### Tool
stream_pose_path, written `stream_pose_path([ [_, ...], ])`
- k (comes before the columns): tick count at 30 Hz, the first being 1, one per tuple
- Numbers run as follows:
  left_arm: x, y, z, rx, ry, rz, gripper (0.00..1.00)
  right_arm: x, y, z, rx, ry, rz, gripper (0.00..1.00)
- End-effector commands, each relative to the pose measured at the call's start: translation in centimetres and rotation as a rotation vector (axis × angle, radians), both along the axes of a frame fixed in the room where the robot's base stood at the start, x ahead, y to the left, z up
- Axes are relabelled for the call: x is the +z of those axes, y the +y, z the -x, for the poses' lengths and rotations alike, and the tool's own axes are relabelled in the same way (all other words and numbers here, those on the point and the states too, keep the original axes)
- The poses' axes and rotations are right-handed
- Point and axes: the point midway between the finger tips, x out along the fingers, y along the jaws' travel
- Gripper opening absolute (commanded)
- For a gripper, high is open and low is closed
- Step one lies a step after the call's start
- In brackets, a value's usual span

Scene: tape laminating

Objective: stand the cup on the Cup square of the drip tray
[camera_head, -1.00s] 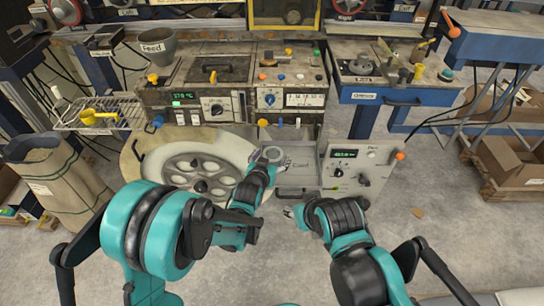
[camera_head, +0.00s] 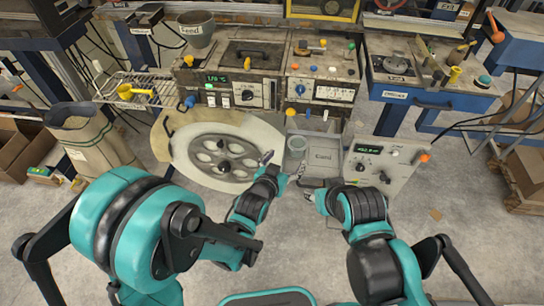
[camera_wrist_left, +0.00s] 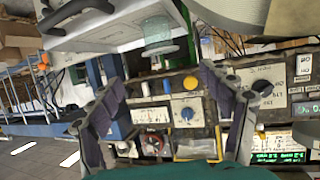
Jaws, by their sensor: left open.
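The cup (camera_head: 297,143), a small pale ring from above, appears to stand upright in the left part of the grey drip tray (camera_head: 332,128). The tray's right part reads "Card"; the Cup square's marking is not readable beneath the cup. In the left wrist view the cup (camera_wrist_left: 158,38) is greenish, see-through glass beyond the fingertips. My left gripper (camera_head: 267,158) is open and empty, left of the cup and apart from it; its spread fingers also show in the wrist view (camera_wrist_left: 163,80). My right gripper (camera_head: 303,188) is at the tray's front edge; its finger gap is unclear.
A large pale disc with a round spoked plate (camera_head: 222,158) lies left of the tray. A box with a green display (camera_head: 380,160) stands close on the right. The machine panel (camera_head: 270,75) rises behind. Floor in front is clear apart from my arms.

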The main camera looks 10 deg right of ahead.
Motion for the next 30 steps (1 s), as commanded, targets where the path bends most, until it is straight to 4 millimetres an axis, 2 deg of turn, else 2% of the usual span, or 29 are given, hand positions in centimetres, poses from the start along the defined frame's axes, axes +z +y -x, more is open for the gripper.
stream_pose_path([
  [7, 0.2, 0.4, 0.1, 0.005, 0.003, -0.002, 0.79, 0.0, 0.0, 0.0, 0.000, 0.000, 0.000, 0.40],
  [11, 1.3, 3.0, -0.3, 0.048, 0.038, -0.022, 0.79, 0.0, 0.0, 0.0, 0.000, 0.000, 0.000, 0.40],
  [14, 2.7, 7.0, -0.2, 0.114, 0.096, -0.050, 0.79, 0.0, 0.0, 0.0, 0.000, 0.000, 0.000, 0.40],
  [16, 3.8, 10.5, 0.4, 0.169, 0.147, -0.072, 0.79, 0.0, 0.0, 0.0, 0.000, 0.000, 0.000, 0.40],
  [20, 5.3, 16.6, 2.8, 0.270, 0.249, -0.108, 0.79, 0.0, 0.0, 0.0, 0.000, 0.000, 0.000, 0.40],
  [24, 6.2, 22.5, 7.1, 0.374, 0.359, -0.134, 0.79, 0.0, 0.0, 0.0, 0.000, 0.000, 0.000, 0.40],
  [27, 6.3, 25.7, 10.4, 0.438, 0.433, -0.144, 0.79, 0.0, 0.0, 0.0, 0.000, 0.000, 0.000, 0.40],
  [30, 6.3, 27.8, 13.2, 0.485, 0.490, -0.149, 0.79, 0.0, 0.0, 0.0, 0.000, 0.000, 0.000, 0.40],
])
